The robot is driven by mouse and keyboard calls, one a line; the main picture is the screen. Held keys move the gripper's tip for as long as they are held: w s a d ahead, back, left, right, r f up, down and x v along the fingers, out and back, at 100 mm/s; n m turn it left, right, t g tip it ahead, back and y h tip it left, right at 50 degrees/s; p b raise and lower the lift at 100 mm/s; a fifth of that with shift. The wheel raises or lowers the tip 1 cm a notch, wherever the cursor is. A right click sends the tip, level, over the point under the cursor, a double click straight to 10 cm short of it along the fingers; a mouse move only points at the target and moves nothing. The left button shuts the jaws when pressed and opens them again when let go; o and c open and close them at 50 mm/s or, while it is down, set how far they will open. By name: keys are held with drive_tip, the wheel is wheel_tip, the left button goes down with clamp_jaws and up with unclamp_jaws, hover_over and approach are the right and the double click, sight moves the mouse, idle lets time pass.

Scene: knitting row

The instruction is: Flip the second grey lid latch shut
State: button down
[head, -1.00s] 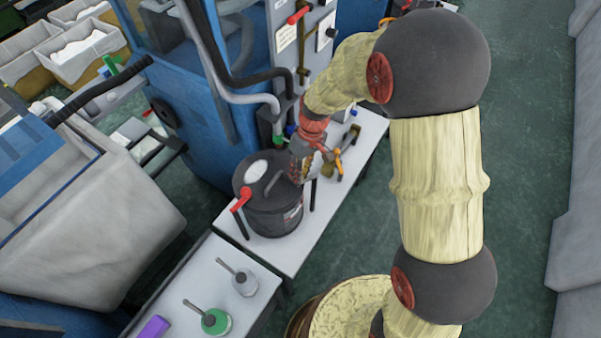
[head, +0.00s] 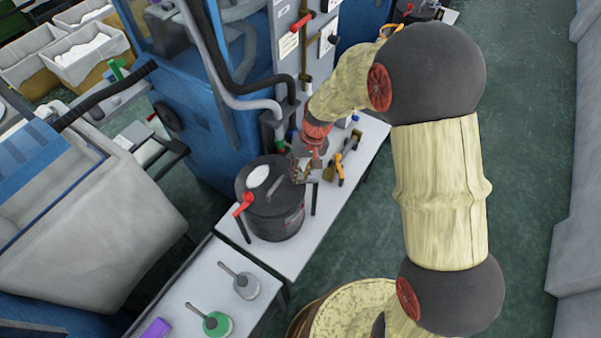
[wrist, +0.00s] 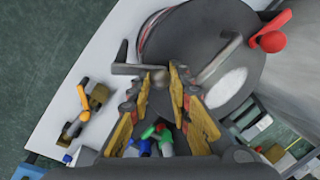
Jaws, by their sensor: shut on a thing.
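A dark lidded drum (head: 278,218) stands on the white bench, and its dark lid (wrist: 185,35) fills the upper middle of the wrist view. A grey latch lever (wrist: 125,68) sticks out at the lid's rim and reaches between my fingertips. My gripper (wrist: 163,76), also in the head view (head: 303,176), is at the drum's right rim, closed on this lever; the exact contact is partly hidden by the fingers. Another grey bar (head: 275,187) lies across the lid top. A red-ended lever (head: 244,203) stands at the lid's left side.
The white bench (head: 290,262) carries an orange-handled tool (head: 340,170) right of my gripper. A blue machine (head: 195,125) with grey hoses stands behind. Green floor is clear at right.

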drive_tip(key=c, duration=1.6)
unclamp_jaws()
drive_tip(key=r, duration=0.4)
drive_tip(key=d+r, duration=0.1)
drive_tip(key=r, duration=0.3)
drive_tip(key=d+r, duration=0.1)
drive_tip(key=r, duration=0.2)
drive_tip(key=shift+w+d+r, duration=0.15)
drive_tip(key=shift+w+r, duration=0.05)
drive_tip(key=shift+r, duration=0.2)
drive_tip(key=shift+s+d+r+m+t+h+b, duration=0.3)
drive_tip(key=shift+s+d+r+t+b, duration=0.6)
drive_tip(key=shift+s+d+r, duration=2)
drive_tip(key=shift+s+d+r+m+t+h+b, duration=0.15)
drive_tip(key=shift+s+d+r+t+h+b, duration=0.8)
drive_tip(key=shift+s, duration=3.7)
drive_tip(key=shift+s+d+r+m+t+y+b, duration=0.2)
drive_tip(key=shift+s+d+r+t+b, duration=0.7)
drive_tip(key=shift+s+d+r, duration=2.15)
